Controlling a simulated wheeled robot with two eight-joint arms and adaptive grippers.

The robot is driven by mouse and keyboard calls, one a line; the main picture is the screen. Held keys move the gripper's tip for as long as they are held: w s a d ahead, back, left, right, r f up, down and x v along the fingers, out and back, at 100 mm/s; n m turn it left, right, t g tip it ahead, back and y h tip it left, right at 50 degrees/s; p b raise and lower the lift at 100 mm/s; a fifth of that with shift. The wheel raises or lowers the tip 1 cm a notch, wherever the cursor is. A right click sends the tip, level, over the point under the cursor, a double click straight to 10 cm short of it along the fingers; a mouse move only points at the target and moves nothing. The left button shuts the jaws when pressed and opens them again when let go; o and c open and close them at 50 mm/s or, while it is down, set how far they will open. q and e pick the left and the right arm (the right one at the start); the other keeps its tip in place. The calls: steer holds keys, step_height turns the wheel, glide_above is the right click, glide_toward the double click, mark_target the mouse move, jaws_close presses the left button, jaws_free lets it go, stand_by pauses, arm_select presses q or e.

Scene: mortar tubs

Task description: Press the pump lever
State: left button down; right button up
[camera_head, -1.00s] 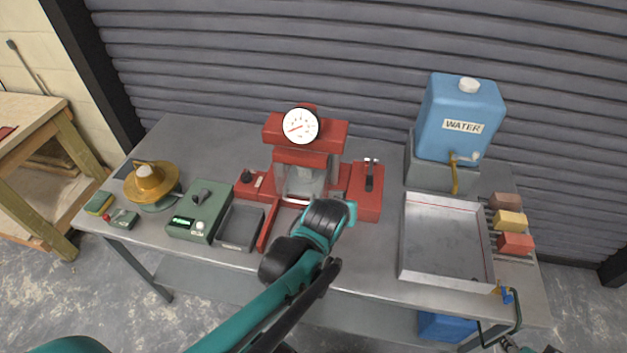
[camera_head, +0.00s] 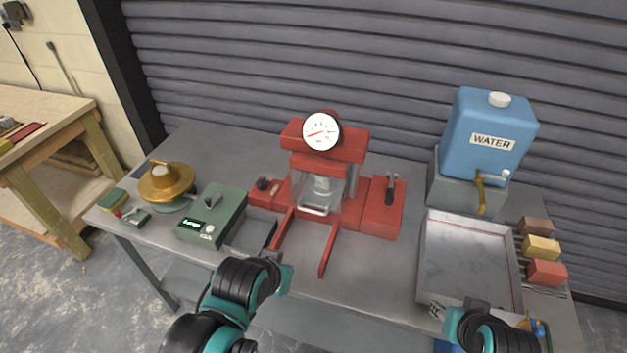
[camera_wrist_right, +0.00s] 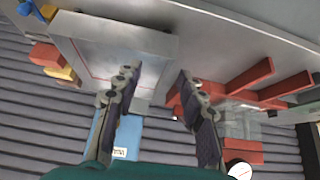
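The red press (camera_head: 325,150) stands mid-table with a white dial gauge (camera_head: 322,131) on top. The pump lever (camera_head: 390,188), dark with a light metal part, stands up from the red block (camera_head: 376,215) on the press's right side. My right gripper (camera_head: 436,311) is in front of the metal tray, low and to the right of the lever, apart from it. In the right wrist view its two fingers (camera_wrist_right: 158,74) are spread with nothing between them; the red block shows partly behind one finger. My left arm's wrist is in front of the small grey bin; its fingers are hidden.
The blue water container (camera_head: 488,135) stands behind the metal tray (camera_head: 425,250), with coloured blocks (camera_head: 541,248) at the right. A green control box (camera_head: 212,215) and brass bowl (camera_head: 166,182) are at the left. Two red bars (camera_head: 328,250) extend forward from the press.

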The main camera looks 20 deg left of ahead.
steer(key=shift+r, duration=0.1)
steer(key=c, duration=0.5)
steer(key=w+r+p, duration=0.1)
steer(key=r, duration=0.1)
steer(key=w+a+r+p, duration=0.1)
steer(key=w+r+p, duration=0.1)
steer(key=r, duration=0.1)
steer(key=w+r+p, duration=0.2)
steer(key=shift+w+a+r, duration=0.1)
steer(key=shift+a+r, duration=0.05)
steer(key=shift+a, duration=0.25)
jaws_close()
steer(key=w+a+r+p, duration=0.3)
steer(key=w+p, duration=0.1)
steer(key=w, duration=0.3)
steer(key=w+a+r+m+g+y+p, duration=0.1)
steer(key=w+a+r+p, duration=0.2)
steer(key=w, duration=0.3)
steer(key=w+a+r+g+p, duration=0.1)
steer(key=w+a+r+p, duration=0.2)
steer(key=w+a+p, duration=0.2)
steer(key=w+p, duration=0.1)
steer(key=w, duration=0.1)
steer(key=shift+w+r+m+y, duration=0.15)
steer(key=shift+w+m+y, duration=0.15)
steer(key=shift+a, duration=0.1)
